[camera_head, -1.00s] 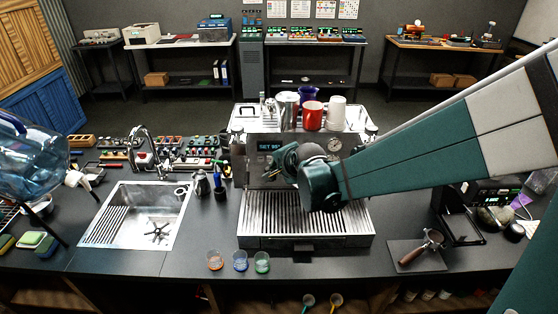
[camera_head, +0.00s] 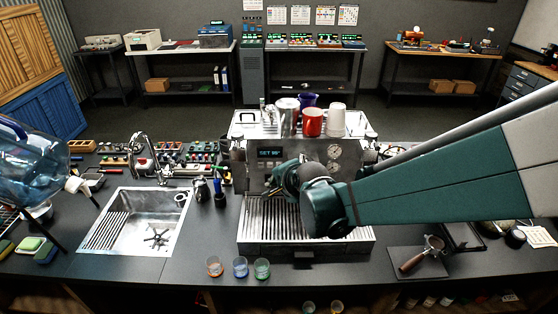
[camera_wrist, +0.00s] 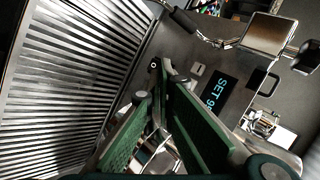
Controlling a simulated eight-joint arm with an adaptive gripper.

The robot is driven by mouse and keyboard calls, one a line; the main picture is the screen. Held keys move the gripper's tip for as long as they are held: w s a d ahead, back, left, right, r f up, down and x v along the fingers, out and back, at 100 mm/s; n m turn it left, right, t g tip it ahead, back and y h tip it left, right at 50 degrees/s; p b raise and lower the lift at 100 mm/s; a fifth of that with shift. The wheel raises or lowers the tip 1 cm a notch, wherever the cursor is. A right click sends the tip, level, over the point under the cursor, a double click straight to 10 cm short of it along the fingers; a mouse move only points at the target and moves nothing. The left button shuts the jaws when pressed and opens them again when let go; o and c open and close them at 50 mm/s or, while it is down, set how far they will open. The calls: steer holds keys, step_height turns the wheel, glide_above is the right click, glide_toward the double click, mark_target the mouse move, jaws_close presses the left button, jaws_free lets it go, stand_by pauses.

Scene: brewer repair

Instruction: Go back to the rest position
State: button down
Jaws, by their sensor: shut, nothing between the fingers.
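My gripper (camera_head: 268,189) is in front of the espresso machine (camera_head: 262,177), over the left part of its slatted drip tray (camera_head: 262,241). In the wrist view the two green fingers (camera_wrist: 160,88) come together at their tips with nothing between them. The machine's front panel with a lit display (camera_wrist: 216,92) reading "SET 9…" is just beyond the fingertips. I cannot tell whether the tips touch the panel. My wrist and arm hide the middle and right of the machine's front in the head view.
A portafilter (camera_head: 424,252) lies on a dark mat at the right. Three small glasses (camera_head: 240,267) stand at the counter's front. A sink (camera_head: 110,236) and a water bottle (camera_head: 30,165) are at the left. Cups (camera_head: 312,122) stand on the machine.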

steer(key=shift+d, duration=0.1)
stand_by(0.6)
steer(key=s+d+n+g+h+b, duration=0.1)
steer(key=s+d+n+b, duration=0.3)
steer(key=s+d, duration=0.7)
steer(key=s+d+f+n+g+h+b, duration=0.1)
steer(key=s+d+n+b, duration=0.3)
steer(key=s, duration=1.4)
steer(key=d+n+h, duration=0.1)
steer(key=d+n, duration=0.2)
steer(key=d, duration=0.4)
steer(key=shift+s+d+f+h+b, duration=0.15)
steer(key=shift+s+d+h+b, duration=0.2)
steer(key=shift+h+b, duration=0.05)
